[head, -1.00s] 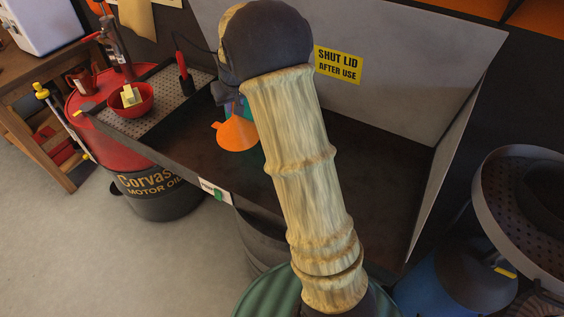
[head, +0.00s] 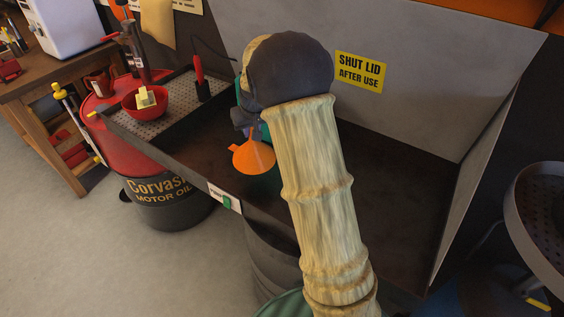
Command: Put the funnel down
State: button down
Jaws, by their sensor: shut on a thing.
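My gripper (head: 246,122) is shut on the funnel. The dark wrist and pale arm sleeve hide most of the fingers and the exact grip. I cannot tell whether the funnel touches the basin floor.
A perforated shelf (head: 150,134) at left holds a red bowl (head: 133,108) and a red-handled tool (head: 199,75). The basin's back wall bears a yellow sign (head: 360,71). The basin floor right of my arm looks clear. An oil drum (head: 163,205) stands front left.

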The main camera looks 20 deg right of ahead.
aim_at(253, 143)
notch_tip(253, 143, down, 5)
jog(key=shift+f+p, duration=0.15)
jog(key=shift+p, duration=0.25)
jog(key=shift+f, duration=0.1)
jog(key=shift+f+p, duration=0.35)
jog(key=shift+f, duration=1.45)
jog(key=c, duration=1.3)
grip_release()
jog(key=shift+f, duration=0.1)
